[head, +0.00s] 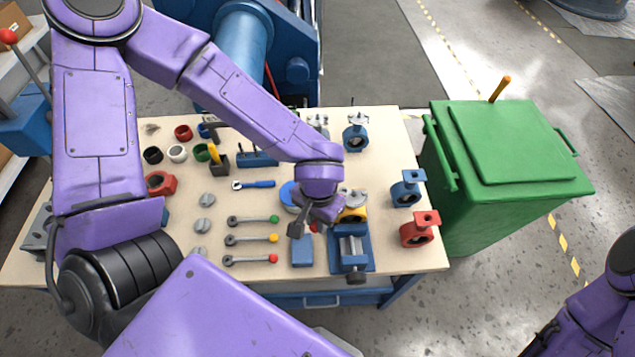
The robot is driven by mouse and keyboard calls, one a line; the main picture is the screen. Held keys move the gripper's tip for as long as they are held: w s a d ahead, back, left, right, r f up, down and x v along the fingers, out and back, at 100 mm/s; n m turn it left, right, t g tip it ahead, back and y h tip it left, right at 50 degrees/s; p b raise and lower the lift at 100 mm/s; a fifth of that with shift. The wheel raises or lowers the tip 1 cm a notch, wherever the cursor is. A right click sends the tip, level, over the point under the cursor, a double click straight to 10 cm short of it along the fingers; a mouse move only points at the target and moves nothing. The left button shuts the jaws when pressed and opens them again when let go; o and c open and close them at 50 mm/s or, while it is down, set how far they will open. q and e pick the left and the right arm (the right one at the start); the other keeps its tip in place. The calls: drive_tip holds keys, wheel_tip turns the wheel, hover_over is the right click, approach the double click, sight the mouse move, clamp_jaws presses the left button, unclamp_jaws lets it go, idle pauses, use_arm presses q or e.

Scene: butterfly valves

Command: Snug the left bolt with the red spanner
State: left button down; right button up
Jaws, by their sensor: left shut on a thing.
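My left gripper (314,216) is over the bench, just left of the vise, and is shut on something. A small bit of red, seemingly the red spanner (313,228), shows at its fingers; the rest of it is hidden. A yellow valve body (354,214) with a grey disc stands at the back of the blue vise (352,250), right beside the gripper. The left bolt cannot be made out behind my gripper and wrist. My right arm shows at the lower right; a dark part (543,341) at its end is cut off by the frame edge.
A blue spanner (255,184) lies left of my gripper. Levers with green, yellow and red knobs (250,239) lie at the front left. A blue block (302,250) is left of the vise. Blue (405,192) and red (418,233) valve bodies stand right. A green bin (500,170) stands beyond.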

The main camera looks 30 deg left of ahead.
use_arm(q)
drive_tip(key=shift+r, duration=0.8)
drive_tip(key=shift+r, duration=2.5)
